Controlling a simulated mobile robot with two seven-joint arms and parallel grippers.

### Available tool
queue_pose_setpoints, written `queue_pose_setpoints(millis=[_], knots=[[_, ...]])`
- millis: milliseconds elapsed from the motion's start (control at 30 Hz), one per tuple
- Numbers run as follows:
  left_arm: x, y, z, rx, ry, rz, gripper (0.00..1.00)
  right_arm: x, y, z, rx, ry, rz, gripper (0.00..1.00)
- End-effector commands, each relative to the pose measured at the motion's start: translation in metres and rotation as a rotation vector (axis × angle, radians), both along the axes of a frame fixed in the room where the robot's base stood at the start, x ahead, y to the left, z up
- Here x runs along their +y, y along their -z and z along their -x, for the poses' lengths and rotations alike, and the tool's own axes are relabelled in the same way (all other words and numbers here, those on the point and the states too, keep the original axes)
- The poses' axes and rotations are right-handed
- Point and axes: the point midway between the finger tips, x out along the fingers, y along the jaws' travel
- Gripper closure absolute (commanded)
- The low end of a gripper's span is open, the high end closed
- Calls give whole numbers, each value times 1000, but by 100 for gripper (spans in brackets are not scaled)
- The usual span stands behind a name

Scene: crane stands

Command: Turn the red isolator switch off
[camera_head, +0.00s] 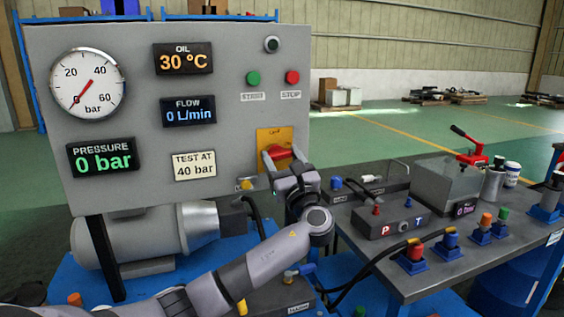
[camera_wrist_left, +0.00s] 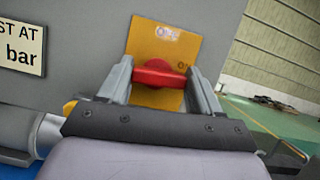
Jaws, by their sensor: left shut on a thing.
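The red isolator switch (camera_head: 280,153) sits on a yellow plate (camera_head: 272,137) at the lower right of the grey panel. In the left wrist view its red handle (camera_wrist_left: 159,73) lies about level, towards the "ON" mark at the right of the yellow plate (camera_wrist_left: 160,38); another label, likely "OFF", is at the top. My left gripper (camera_head: 284,166) is at the switch, with one finger on each side of the handle, shut on it. The fingers and wrist hide part of the plate's lower edge. My right gripper is in neither view.
The grey panel (camera_head: 130,190) carries a pressure gauge (camera_head: 87,83) near zero, and green (camera_head: 254,78) and red (camera_head: 292,77) push buttons. A motor (camera_head: 150,236) lies below. On the right, a bench (camera_head: 440,270) holds hose couplings and a hand pump.

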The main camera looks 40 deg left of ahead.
Motion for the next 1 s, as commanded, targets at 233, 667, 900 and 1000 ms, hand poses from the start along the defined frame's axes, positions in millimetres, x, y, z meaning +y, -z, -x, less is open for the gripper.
queue_pose_setpoints(millis=[233,667,900,1000], knots=[[-2,4,-1,-177,0,94,67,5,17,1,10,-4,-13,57],[-2,2,-1,-542,-1,283,67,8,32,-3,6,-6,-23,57],[-2,0,-1,-744,-2,388,67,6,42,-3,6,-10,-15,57],[-2,0,-1,-827,-2,432,67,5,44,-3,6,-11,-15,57]])
